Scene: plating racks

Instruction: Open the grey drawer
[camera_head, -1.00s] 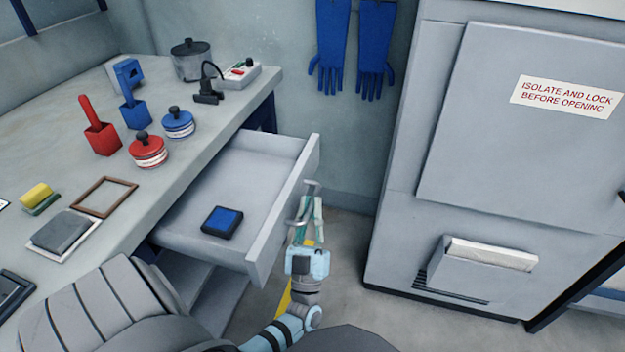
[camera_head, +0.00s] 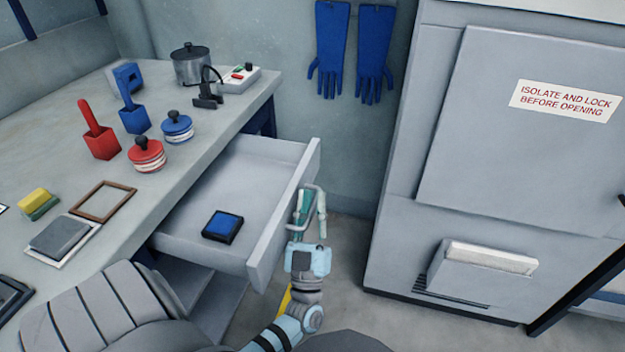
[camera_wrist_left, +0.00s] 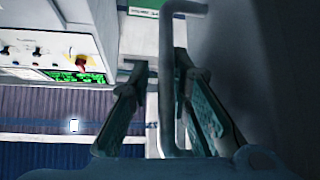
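The grey drawer (camera_head: 283,215) stands pulled out from the grey bench, its inside showing in the head view. A dark box with a blue top (camera_head: 223,226) lies in it. The drawer's bar handle (camera_head: 306,187) is on its front face, partly hidden by my gripper. My left gripper (camera_head: 312,203) is at the handle, just outside the drawer front, with its fingers apart. In the left wrist view the handle bar (camera_wrist_left: 168,85) runs between the two spread fingers of the gripper (camera_wrist_left: 160,75), with a gap visible on the left. My right gripper is not in view.
The bench top (camera_head: 150,195) carries a red holder (camera_head: 102,143), a blue holder (camera_head: 134,118), two stamp-like pots and a grey pot (camera_head: 192,66). A grey cabinet (camera_head: 500,210) with a warning label stands at the right. Free floor lies between it and the drawer.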

